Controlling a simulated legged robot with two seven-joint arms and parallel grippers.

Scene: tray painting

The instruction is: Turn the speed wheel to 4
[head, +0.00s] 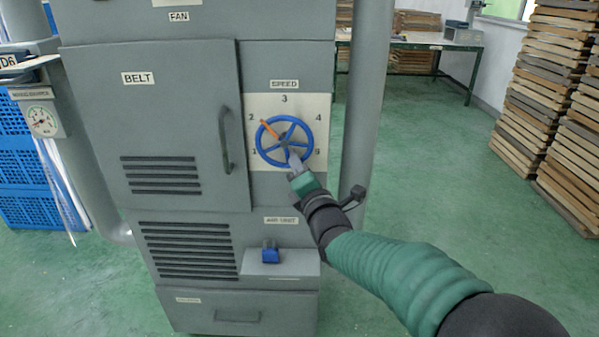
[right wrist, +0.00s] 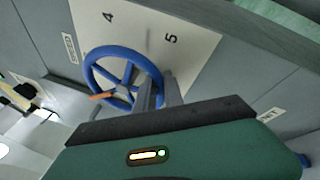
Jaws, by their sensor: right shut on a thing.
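The blue speed wheel (head: 270,133) is on a pale dial plate (head: 318,102) numbered 1 to 5 on the grey machine, under the SPEED label (head: 284,84). Its orange pointer (head: 269,128) points up-left, near the 2. My right gripper (head: 292,158) reaches up from the lower right and is shut on the lower part of the wheel. In the right wrist view the wheel (right wrist: 93,72) shows beyond the gripper (right wrist: 160,95), with the 4 and 5 in sight; the exact grip is partly hidden. My left gripper is not in view.
A BELT door (head: 180,110) with a vertical handle (head: 225,140) is left of the wheel. A grey pipe (head: 365,100) stands close at the right. A blue switch (head: 270,251) sits on a ledge below. Wooden tray stacks (head: 550,80) stand far right, with open green floor between.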

